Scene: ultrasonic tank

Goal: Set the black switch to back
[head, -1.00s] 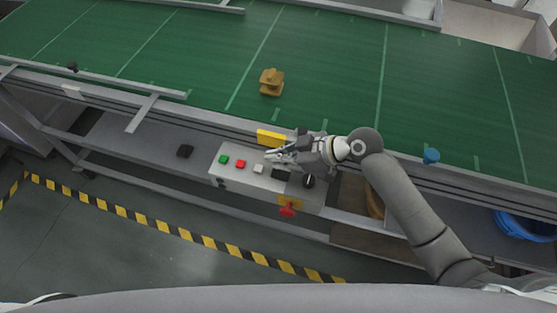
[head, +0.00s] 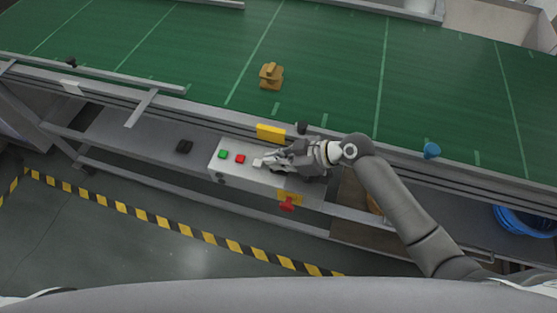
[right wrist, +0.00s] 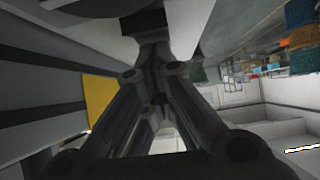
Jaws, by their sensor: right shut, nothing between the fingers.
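The control box (head: 214,165) on the grey frame beside the belt carries a green button (head: 223,154), a red button (head: 240,159) and a pale button (head: 259,163). My right gripper (head: 268,160) is shut and empty, low over the box, with its fingertips beside the pale button. Whether it touches the box, I cannot tell. The right part of the panel, where a round black knob with a pale mark showed earlier, is hidden under the gripper. The black switch's setting cannot be seen. In the right wrist view the fingers fill the middle. My left gripper is not in view.
A yellow plate (head: 270,132) stands behind the box. A red emergency knob (head: 287,204) is at its front. A brown part (head: 271,76) lies on the green belt (head: 330,60).

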